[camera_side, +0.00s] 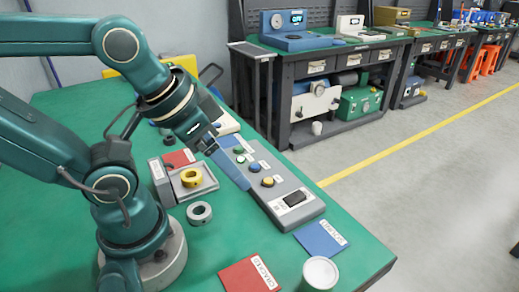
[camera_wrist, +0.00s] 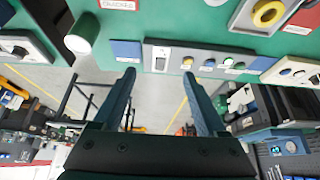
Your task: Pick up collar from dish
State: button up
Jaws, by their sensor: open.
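A yellow collar (camera_side: 191,178) sits in a shallow grey dish (camera_side: 207,188) on the green table. In the wrist view the yellow collar (camera_wrist: 268,14) is at the top right, in the dish (camera_wrist: 238,24). My gripper (camera_side: 238,172) is above the table, right of the dish and over the button box in the side view. Its two fingers (camera_wrist: 158,74) are spread apart with nothing between them in the wrist view.
A grey button box (camera_side: 296,211) with coloured buttons stands right of the dish. A red card (camera_side: 250,274), a blue card (camera_side: 320,238) and a white cup (camera_side: 320,272) are near the front edge. Bare green table lies between the grey collar and red card.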

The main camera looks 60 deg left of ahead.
jog(key=m+g+y, duration=0.6)
jog(key=m+g, duration=0.1)
send_near(187, 175)
jog(key=w+d+r, duration=0.1)
jog(key=d+r, duration=0.2)
jog(key=d, duration=0.3)
jog(key=a+f+m+g+y, duration=0.1)
jog(key=f+m, duration=0.1)
jog(key=w+a+f+m+g+y, duration=0.1)
jog(key=a+f+m+y, duration=0.1)
jog(key=a+f+m+g+y, duration=0.1)
jog(key=f+m+y, duration=0.1)
jog(key=f, duration=0.1)
jog(key=shift+w+a, duration=0.15)
jog(key=shift+w, duration=0.15)
jog(key=shift+s+f+g+y, duration=0.3)
jog(key=shift+s+f+y, duration=0.1)
jog(key=shift+f, duration=0.15)
jog(key=shift+x, duration=2.5)
jog(key=shift+m, duration=0.3)
grip_shut()
